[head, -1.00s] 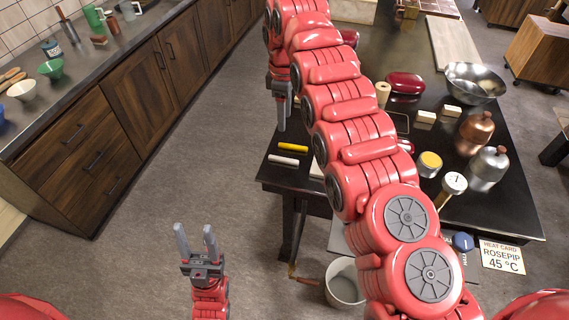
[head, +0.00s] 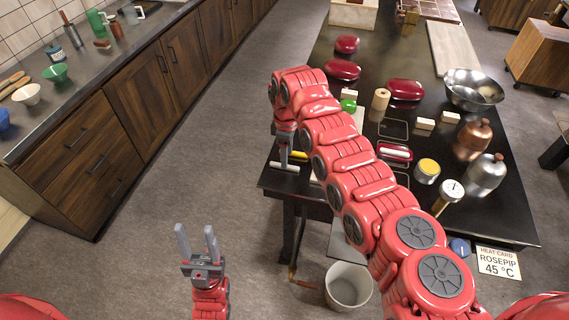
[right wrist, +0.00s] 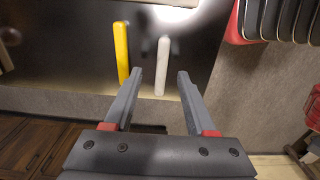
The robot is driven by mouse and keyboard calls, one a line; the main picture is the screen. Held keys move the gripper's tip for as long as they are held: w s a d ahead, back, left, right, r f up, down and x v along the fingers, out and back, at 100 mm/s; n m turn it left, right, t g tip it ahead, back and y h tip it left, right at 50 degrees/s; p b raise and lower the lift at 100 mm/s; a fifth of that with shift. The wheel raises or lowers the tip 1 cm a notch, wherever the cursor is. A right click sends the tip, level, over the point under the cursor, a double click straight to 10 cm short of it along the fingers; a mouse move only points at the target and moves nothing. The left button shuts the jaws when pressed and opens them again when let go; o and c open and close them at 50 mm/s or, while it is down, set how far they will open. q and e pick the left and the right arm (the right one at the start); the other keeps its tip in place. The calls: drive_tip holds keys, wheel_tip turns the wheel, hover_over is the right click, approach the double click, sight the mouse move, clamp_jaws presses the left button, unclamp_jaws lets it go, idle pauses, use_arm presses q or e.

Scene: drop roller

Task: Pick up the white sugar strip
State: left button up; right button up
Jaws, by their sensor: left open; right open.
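The white sugar strip (head: 284,167) lies on the near left corner of the black table, and a yellow strip (head: 299,155) lies just behind it, partly hidden by my right gripper (head: 283,158). My right gripper points down over the white strip. In the right wrist view the white sugar strip (right wrist: 162,65) shows between the fingertips of my open right gripper (right wrist: 159,74), which holds nothing. I cannot tell how far above it the tips are. The yellow strip (right wrist: 121,45) lies left of the fingers there. My left gripper (head: 196,234) is open and empty over the floor.
The black table (head: 440,222) also carries red lidded dishes (head: 405,89), a metal bowl (head: 474,88), a copper bottle (head: 474,135) and a yellow-topped tin (head: 427,171). A bucket (head: 348,285) stands below its near edge. My right arm crosses over the table.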

drive_tip(key=shift+s+f+p, duration=0.1)
drive_tip(key=shift+f+p, duration=0.4)
drive_tip(key=shift+f, duration=1.1)
clamp_jaws()
